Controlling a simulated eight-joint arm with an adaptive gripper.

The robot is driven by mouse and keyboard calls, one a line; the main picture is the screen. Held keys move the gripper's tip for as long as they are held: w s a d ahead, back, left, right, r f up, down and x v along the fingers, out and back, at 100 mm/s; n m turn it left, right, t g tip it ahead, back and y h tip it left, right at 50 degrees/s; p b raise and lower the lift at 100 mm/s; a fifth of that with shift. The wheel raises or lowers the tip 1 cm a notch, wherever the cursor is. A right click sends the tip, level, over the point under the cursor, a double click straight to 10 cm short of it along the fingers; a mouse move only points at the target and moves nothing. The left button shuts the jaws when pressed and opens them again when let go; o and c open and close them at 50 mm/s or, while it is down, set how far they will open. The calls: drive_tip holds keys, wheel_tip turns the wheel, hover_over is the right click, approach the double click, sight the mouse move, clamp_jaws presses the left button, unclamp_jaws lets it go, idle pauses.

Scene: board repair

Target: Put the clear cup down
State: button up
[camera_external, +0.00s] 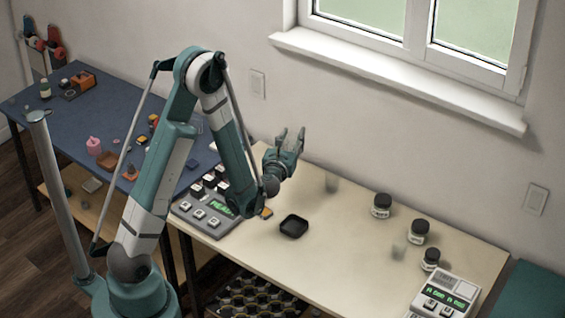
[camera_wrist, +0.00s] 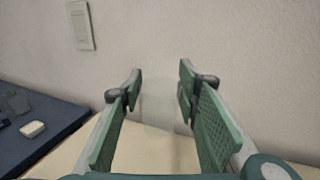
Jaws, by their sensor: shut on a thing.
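My gripper (camera_external: 291,140) is raised above the back of the cream table, near the wall. In the wrist view my gripper (camera_wrist: 160,88) has its two fingers spaced apart, shut on a faint clear cup (camera_wrist: 160,107) between them. The cup is nearly invisible against the wall, and I cannot make it out between the fingers in the external view. Two other faint clear cups stand on the table: one (camera_external: 331,183) to the right of my gripper, and one (camera_external: 399,249) further right, near the jars.
A black tray (camera_external: 294,226) lies mid-table. Three dark-lidded jars (camera_external: 381,207) stand at the right, by a device with a green display (camera_external: 445,297). A grey keyed device (camera_external: 207,218) is at the left. Bare table (camera_external: 340,240) lies right of the tray. The wall rises behind.

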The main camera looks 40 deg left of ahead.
drive_tip(key=shift+s+d+m+h, duration=0.3)
drive_tip(key=shift+h, duration=0.2)
drive_tip(key=shift+d, duration=0.1)
idle(0.3)
drive_tip(key=shift+w+d, duration=0.3)
drive_tip(key=shift+d, duration=0.5)
drive_tip(key=s+d+f+n+g+y+p, duration=0.1)
drive_tip(key=s+d+n+y+p, duration=0.2)
drive_tip(key=d, duration=1.2)
drive_tip(key=s+d+f+n+g+y, duration=0.1)
drive_tip(key=s+d+g+y, duration=0.3)
drive_tip(key=d, duration=1)
drive_tip(key=s+d+n+p, duration=0.1)
drive_tip(key=s+d, duration=0.9)
drive_tip(key=shift+f+n+t+y, duration=0.15)
drive_tip(key=shift+n+t+y, duration=0.15)
drive_tip(key=shift+n+t, duration=0.1)
drive_tip(key=shift+d, duration=0.1)
